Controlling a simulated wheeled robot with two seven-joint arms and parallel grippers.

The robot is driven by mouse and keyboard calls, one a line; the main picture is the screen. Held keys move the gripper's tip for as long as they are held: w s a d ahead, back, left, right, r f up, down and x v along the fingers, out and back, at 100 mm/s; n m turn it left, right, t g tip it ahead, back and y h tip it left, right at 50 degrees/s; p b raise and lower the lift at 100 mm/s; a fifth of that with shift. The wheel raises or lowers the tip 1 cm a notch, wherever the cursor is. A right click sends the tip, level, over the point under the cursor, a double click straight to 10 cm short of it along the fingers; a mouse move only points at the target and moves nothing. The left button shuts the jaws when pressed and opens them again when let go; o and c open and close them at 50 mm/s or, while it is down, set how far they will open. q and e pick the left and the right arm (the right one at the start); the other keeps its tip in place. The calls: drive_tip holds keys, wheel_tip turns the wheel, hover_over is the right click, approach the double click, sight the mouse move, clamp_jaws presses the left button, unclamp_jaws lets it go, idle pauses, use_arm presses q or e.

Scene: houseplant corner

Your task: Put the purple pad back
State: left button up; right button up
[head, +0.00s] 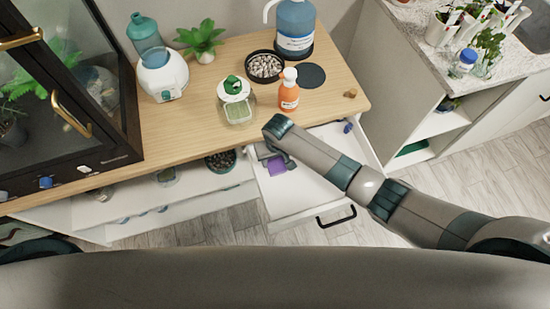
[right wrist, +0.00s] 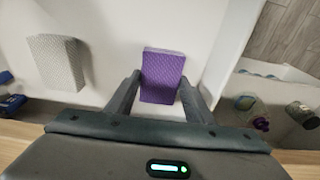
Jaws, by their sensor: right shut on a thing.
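The purple pad (head: 278,167) is a small rectangular block in the open white drawer (head: 312,195) below the wooden top. In the right wrist view the purple pad (right wrist: 162,75) sits between the two fingers of my right gripper (right wrist: 161,100). In the head view my right gripper (head: 279,159) reaches down into the left part of the drawer, shut on the pad. I cannot tell whether the pad touches the drawer floor. A light grey pad (right wrist: 57,62) lies in the drawer in the right wrist view. My left gripper is not in view.
An orange pump bottle (head: 289,93), a green-lidded jar (head: 236,103) and a pebble dish (head: 265,66) stand above the drawer. A blue item (head: 348,127) is in its far right corner. An open shelf with a dark pot (head: 221,160) is to the left. The drawer's middle is clear.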

sight(276, 165)
drive_tip(key=o, duration=0.9)
drive_tip(key=shift+f, duration=0.1)
drive_tip(key=shift+r, duration=0.25)
drive_tip(key=r, duration=0.4)
drive_tip(key=s+r, duration=0.1)
drive_tip(key=r, duration=0.2)
drive_tip(key=r+b, duration=0.1)
drive_tip(key=r, duration=0.3)
drive_tip(key=shift+s+d+r, duration=0.2)
drive_tip(key=shift+r, duration=0.15)
